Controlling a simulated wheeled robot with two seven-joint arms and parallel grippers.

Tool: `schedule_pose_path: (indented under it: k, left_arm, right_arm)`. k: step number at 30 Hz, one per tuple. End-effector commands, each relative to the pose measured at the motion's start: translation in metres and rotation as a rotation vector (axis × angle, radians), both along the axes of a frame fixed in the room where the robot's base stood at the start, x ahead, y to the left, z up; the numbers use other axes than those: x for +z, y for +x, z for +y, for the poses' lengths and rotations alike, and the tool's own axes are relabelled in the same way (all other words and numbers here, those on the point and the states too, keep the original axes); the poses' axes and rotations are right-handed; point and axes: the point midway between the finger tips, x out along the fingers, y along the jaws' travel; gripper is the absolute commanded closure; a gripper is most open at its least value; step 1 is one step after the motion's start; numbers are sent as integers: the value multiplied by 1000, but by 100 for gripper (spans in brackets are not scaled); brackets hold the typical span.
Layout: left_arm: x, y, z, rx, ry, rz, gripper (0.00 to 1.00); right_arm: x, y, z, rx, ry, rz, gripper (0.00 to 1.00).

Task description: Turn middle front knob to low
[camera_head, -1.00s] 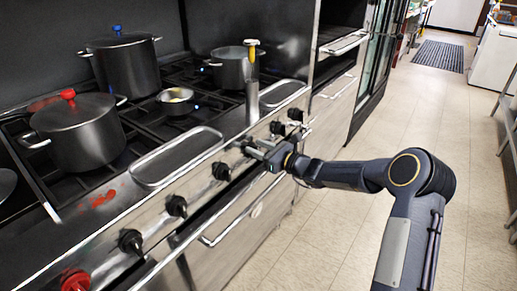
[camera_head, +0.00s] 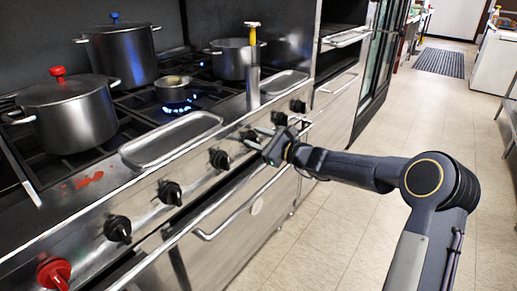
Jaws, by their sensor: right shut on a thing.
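A row of black knobs runs along the stove's front panel, with one red knob (camera_head: 54,273) at the near left end. My right gripper (camera_head: 257,138) reaches in from the right and is shut on a black stove knob (camera_head: 248,133), mostly hidden by the fingers. Its pointer angle cannot be read. Free black knobs sit to the left (camera_head: 219,158) and to the right (camera_head: 279,118) of it. My left gripper is not in view.
A red-knobbed pot (camera_head: 68,115), a blue-knobbed pot (camera_head: 121,55) and another pot (camera_head: 232,58) stand on the grates. A shallow metal tray (camera_head: 172,138) lies behind the knobs. An oven handle rail (camera_head: 240,205) runs below the panel. The floor at right is clear.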

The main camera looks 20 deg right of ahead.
Motion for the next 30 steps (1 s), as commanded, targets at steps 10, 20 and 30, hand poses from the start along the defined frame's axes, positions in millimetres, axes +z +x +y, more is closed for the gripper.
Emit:
schedule_pose_path:
  k: [10,20,30]
  left_arm:
    - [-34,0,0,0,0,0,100]
    - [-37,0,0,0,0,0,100]
    - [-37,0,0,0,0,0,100]
  right_arm:
    - [-8,-1,2,-3,-124,-87,83]
    - [-7,-1,2,-3,-149,-104,83]
    - [-6,-1,2,-3,-146,-103,45]
